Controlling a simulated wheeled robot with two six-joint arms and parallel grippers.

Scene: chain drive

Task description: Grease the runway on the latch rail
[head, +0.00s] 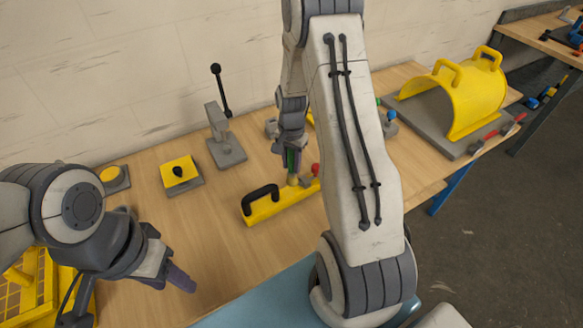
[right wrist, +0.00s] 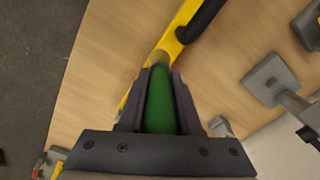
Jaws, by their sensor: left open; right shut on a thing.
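A yellow bar (head: 268,208) with a black handle (head: 260,193) lies on the wooden table and looks like the latch rail. A red knob (head: 316,169) shows at its far right end. My right gripper (head: 291,150) is shut on a green stick-like tool (right wrist: 161,105), upright over the bar. The tool's pale end (right wrist: 158,60) is at the bar in both views; I cannot tell whether it touches. The yellow bar (right wrist: 181,22) also shows in the right wrist view, partly hidden by the gripper. My left gripper (head: 168,280) is open and empty at the lower left.
A yellow arched cover (head: 460,100) sits on a grey plate at right. A yellow grid tray (head: 25,285) is at lower left. My right arm hides the table's middle.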

